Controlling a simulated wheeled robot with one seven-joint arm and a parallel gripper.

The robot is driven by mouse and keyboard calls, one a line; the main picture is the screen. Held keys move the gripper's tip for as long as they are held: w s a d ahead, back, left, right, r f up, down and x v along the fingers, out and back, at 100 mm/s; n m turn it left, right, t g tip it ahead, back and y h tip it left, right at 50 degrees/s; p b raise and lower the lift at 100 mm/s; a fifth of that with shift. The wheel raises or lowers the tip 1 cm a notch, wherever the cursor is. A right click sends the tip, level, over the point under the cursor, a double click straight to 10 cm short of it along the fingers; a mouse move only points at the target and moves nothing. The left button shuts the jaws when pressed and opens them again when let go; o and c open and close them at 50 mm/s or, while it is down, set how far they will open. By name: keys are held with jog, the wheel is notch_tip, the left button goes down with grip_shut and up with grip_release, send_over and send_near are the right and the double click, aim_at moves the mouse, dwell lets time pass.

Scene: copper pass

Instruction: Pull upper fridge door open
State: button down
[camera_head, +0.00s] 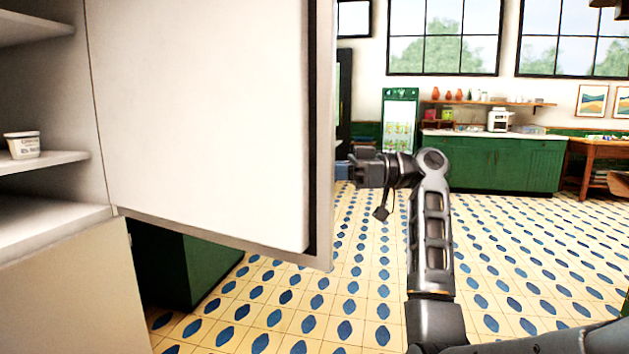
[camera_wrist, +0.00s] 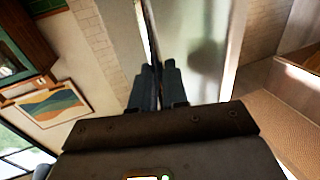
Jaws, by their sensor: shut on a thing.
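The upper fridge door (camera_head: 205,120) stands swung open in the head view, its white inner side facing me. The fridge interior with its shelves (camera_head: 45,160) is exposed at the left. My gripper (camera_head: 347,169) is at the outer side of the door, just right of its free edge. In the wrist view my gripper (camera_wrist: 160,85) has its fingers close together on the door handle, against the grey door face (camera_wrist: 207,50). The fingertips and most of the handle are hidden in the head view by the door edge.
A white tub (camera_head: 22,145) stands on a fridge shelf. The lower fridge door (camera_head: 70,285) is below. A green cabinet (camera_head: 200,265) is behind the open door. The tiled floor (camera_head: 500,240) is clear to the right. A green counter (camera_head: 500,165) and a wooden table (camera_head: 597,150) are far back.

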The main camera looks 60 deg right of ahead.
jog(key=shift+w+d+f+n+g+y, duration=0.1)
jog(key=shift+w+d+n+g+y, duration=0.15)
jog(key=shift+d, duration=0.35)
jog(key=shift+w+d+f+n+g+y, duration=0.15)
jog(key=shift+w+d, duration=0.15)
jog(key=shift+d, duration=0.25)
jog(key=shift+r, duration=0.1)
jog(key=c, duration=1.1)
grip_release()
jog(key=shift+c, duration=0.2)
jog(key=shift+s+d, duration=0.1)
jog(key=v, duration=0.7)
jog(key=shift+s+d+b, duration=0.15)
jog(key=shift+s+b, duration=0.15)
jog(key=shift+b, duration=0.05)
